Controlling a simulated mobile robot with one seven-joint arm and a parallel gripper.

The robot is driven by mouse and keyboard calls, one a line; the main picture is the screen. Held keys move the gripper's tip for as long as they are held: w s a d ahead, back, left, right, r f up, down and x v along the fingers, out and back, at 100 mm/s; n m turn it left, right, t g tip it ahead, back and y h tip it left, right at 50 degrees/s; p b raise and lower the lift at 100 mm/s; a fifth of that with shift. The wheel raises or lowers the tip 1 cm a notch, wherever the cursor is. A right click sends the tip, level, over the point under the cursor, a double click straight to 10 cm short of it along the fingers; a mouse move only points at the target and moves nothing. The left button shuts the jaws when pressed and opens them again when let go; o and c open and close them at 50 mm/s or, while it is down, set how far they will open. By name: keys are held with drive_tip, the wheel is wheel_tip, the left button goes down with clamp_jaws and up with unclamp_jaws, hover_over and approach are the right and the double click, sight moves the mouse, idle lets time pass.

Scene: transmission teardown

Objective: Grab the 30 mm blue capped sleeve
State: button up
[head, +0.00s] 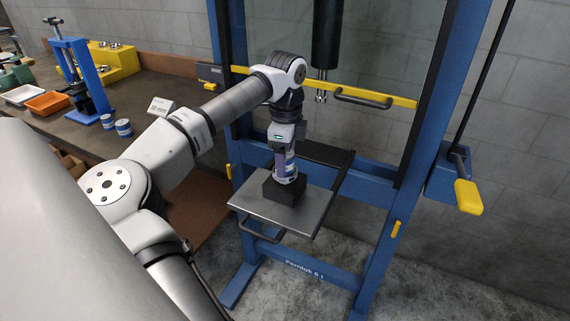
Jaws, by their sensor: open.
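Two short blue cylinders with pale bands, like capped sleeves, stand on the bench: one at the left (107,121) and one a little right of it (124,128). I cannot tell their sizes. My gripper (285,160) points down over the press plate, far to the right of them. It is open. A blue-purple cylinder with a pale lower ring (286,176) shows right at my fingers, above a black block (284,190). I cannot tell whether this is the 30 mm sleeve, and my fingers partly hide it.
The block sits on the grey plate (251,203) of a blue press frame (376,235). A yellow crossbar (398,101) and black ram (326,35) are behind my arm. The bench holds a small sign (160,106), an orange tray (48,103) and a blue hand press (95,80).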

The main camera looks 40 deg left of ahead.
drive_tip(key=shift+r, duration=0.1)
drive_tip(key=c, duration=1.1)
drive_tip(key=shift+c, duration=0.9)
drive_tip(key=shift+r, duration=0.1)
